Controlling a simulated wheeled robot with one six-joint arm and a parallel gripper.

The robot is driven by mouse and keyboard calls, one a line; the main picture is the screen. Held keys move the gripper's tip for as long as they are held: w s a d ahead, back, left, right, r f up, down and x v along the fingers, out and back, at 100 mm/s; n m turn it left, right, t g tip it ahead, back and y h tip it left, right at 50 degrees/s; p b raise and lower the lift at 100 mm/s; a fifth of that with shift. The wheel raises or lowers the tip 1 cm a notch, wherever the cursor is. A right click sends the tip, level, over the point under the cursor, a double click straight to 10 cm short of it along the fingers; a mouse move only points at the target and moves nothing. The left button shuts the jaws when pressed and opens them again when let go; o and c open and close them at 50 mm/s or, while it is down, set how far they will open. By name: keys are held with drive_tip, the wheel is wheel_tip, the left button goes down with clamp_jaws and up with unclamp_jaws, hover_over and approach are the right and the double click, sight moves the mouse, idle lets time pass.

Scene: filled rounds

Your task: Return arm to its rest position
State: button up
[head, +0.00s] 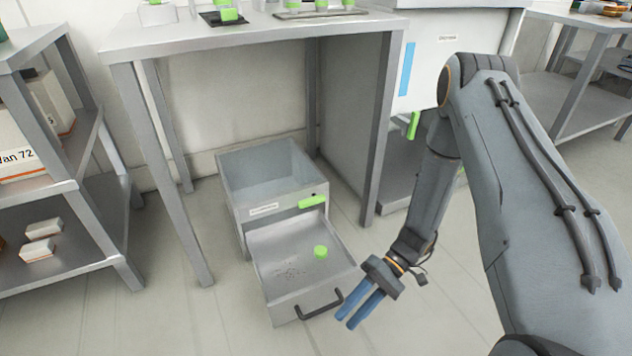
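My gripper (347,319) is at the lower centre of the head view, at the end of my arm reaching down from the right. Its two blue fingers point down and left, with a narrow gap between them. It appears open and empty. It is in front of the right corner of a pulled-out drawer (277,273), close to the dark drawer handle (320,306) in the picture. I cannot tell whether it touches the drawer.
A green round piece (321,252) and dark specks lie in the drawer. The drawer belongs to a grey open-topped cabinet (262,212) under a table (240,36). Shelves (85,205) stand left. A white cabinet (425,55) stands behind my arm. Floor (420,320) is clear below my gripper.

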drive_tip(key=s+a+r+n+t+h, duration=0.1)
drive_tip(key=s+a+r+t+h, duration=0.2)
drive_tip(key=r, duration=0.7)
drive_tip(key=s+a+r+n+t+h, duration=0.2)
drive_tip(key=s+a+r+h, duration=0.1)
drive_tip(key=r, duration=0.7)
drive_tip(key=s+a+r+n+t+h, duration=0.1)
drive_tip(key=s+a+r+t+h, duration=0.2)
drive_tip(key=r, duration=0.8)
drive_tip(key=d+r+m+p, duration=0.3)
drive_tip(key=d+r+p, duration=0.6)
drive_tip(key=r+p, duration=0.3)
drive_tip(key=d+r+m+p, duration=0.3)
drive_tip(key=d+r+p, duration=0.7)
drive_tip(key=r+p, duration=0.3)
drive_tip(key=shift+d+m+h+p, duration=0.3)
drive_tip(key=shift+m+p, duration=0.1)
drive_tip(key=shift+p, duration=0.75)
